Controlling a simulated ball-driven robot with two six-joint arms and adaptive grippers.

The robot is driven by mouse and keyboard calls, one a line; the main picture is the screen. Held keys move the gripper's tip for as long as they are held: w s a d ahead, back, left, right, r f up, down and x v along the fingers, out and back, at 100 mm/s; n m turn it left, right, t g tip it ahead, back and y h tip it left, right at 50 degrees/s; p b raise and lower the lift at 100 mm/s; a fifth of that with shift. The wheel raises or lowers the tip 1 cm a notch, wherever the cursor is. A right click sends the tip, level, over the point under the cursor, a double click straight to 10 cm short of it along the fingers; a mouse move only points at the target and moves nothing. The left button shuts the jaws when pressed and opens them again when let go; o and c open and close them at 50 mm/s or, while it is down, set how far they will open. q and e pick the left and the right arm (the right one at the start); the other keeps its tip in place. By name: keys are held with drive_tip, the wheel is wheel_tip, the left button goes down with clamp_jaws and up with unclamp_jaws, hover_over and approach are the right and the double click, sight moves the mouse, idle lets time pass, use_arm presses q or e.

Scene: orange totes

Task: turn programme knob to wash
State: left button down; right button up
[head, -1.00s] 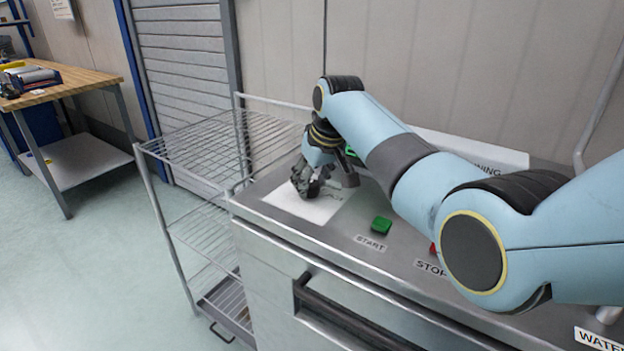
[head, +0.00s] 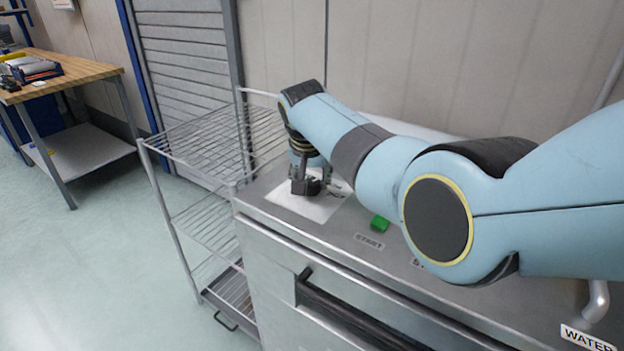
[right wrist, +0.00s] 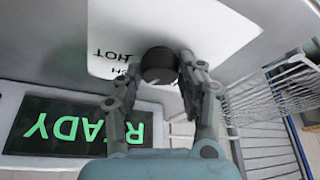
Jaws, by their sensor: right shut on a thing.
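The programme knob (right wrist: 158,66) is a dark round knob on a white label plate (right wrist: 215,38) in the right wrist view. The words "HOT" and part of another word show upside down on the plate. My right gripper (right wrist: 161,74) is shut on the knob, with one finger on each side. In the head view my right gripper (head: 307,184) stands over the white plate (head: 290,206) on the steel machine top, and the knob cannot be told apart there. The knob's pointer is not visible. My left gripper is not in view.
A display (right wrist: 70,130) beside the plate reads "READY" in green. A green START button (head: 380,223) sits right of the plate, with my right arm close over the panel. A wire rack trolley (head: 205,140) stands left of the machine. A dark handle (head: 340,312) crosses its front.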

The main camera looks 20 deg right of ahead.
drive_tip(key=shift+m, duration=0.4)
drive_tip(key=o, duration=1.1)
drive_tip(key=v, duration=1.2)
drive_tip(key=shift+w+a, duration=0.1)
drive_tip(key=shift+a, duration=0.05)
